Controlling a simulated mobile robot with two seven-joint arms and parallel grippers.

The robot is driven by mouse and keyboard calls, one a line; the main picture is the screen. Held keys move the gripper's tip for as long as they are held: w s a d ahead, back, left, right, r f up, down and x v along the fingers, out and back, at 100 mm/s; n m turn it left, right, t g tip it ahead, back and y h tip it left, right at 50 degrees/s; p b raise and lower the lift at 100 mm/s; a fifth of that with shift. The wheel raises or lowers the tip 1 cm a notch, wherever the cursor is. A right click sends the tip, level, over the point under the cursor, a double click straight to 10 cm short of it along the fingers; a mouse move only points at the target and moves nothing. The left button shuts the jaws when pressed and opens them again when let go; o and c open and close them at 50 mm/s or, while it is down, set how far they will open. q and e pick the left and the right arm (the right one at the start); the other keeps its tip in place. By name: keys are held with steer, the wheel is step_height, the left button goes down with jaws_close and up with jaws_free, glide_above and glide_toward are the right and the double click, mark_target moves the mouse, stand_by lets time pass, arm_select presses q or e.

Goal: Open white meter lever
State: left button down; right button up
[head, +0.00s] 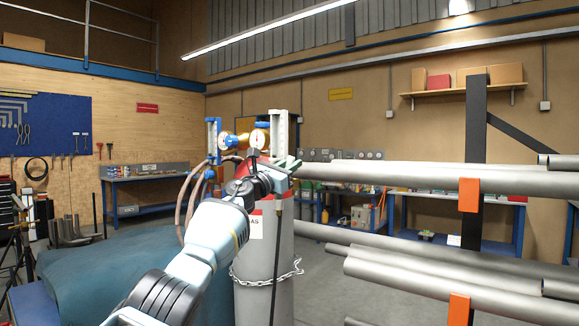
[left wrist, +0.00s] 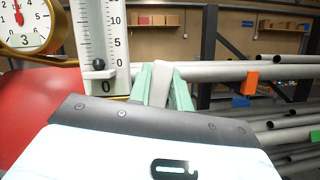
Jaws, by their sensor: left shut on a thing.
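The white meter (head: 280,130) is an upright scaled tube on the gas cylinder's regulator; it also shows large in the left wrist view (left wrist: 103,35), with a dark ball low in its scale. My left gripper (head: 284,170) is at the meter's lower right. In the left wrist view its green fingers (left wrist: 163,87) are shut on a pale grey-white lever (left wrist: 160,75) just right of the meter's base. How the lever joins the meter is hidden. My right gripper is in neither view.
The grey cylinder (head: 262,275) has a red top and a chain around it. A round gauge (head: 257,139) and a blue-ended meter (head: 213,140) stand left of the white meter. A rack of long pipes (head: 420,178) reaches close on the right.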

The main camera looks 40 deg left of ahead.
arm_select(q)
steer(key=shift+s+a+r+n, duration=0.1)
steer(key=shift+a+r+n, duration=0.15)
steer(key=shift+n, duration=0.35)
steer(key=shift+a+f+n+y+p, duration=0.1)
steer(key=shift+a+n+y+p, duration=0.3)
steer(key=shift+n+y, duration=0.4)
steer(key=shift+n, duration=0.5)
steer(key=shift+a+f+n+y, duration=0.15)
steer(key=shift+n+y, duration=0.15)
steer(key=shift+y, duration=0.1)
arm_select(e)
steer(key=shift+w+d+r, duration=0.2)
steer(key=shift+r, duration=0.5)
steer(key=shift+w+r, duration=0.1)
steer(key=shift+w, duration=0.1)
arm_select(q)
steer(key=c, duration=1.6)
jaws_free()
steer(key=o, duration=0.3)
steer(key=shift+s, duration=0.1)
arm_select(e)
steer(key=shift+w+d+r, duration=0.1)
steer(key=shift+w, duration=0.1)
